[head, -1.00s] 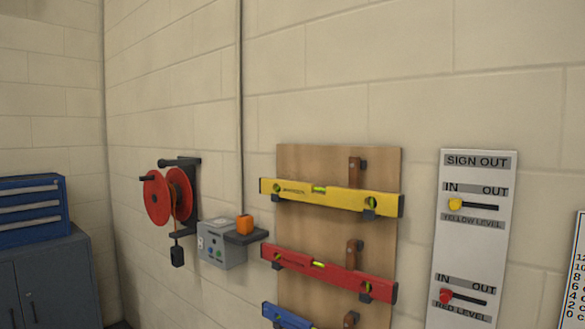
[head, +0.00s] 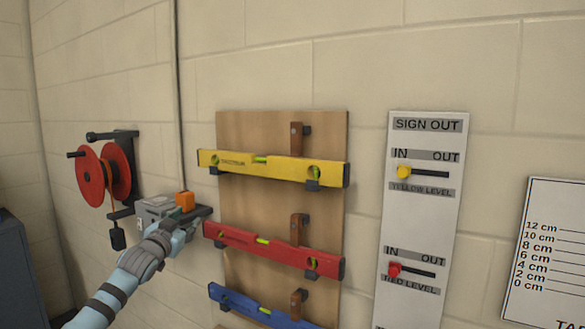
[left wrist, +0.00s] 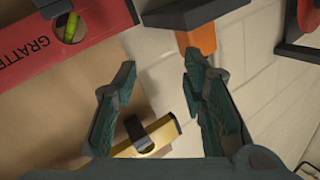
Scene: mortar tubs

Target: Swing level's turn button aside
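A wooden board (head: 265,200) on the wall carries a yellow level (head: 270,168), a red level (head: 272,250) and a blue level (head: 262,307). A brown wooden turn button stands upright above each: the yellow one's (head: 297,138), the red one's (head: 299,229) and the blue one's (head: 298,303). My left gripper (head: 196,217) is left of the board, near the red level's left end. In the left wrist view its fingers (left wrist: 158,68) are apart and empty, with the red level (left wrist: 60,45) and yellow level (left wrist: 150,137) beyond. My right gripper is out of view.
An orange block (head: 185,201) is at a dark shelf beside a grey box (head: 152,208), close to my left gripper. A red cable reel (head: 103,175) hangs further left. A sign-out panel (head: 425,215) and a scale chart (head: 552,250) are on the right.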

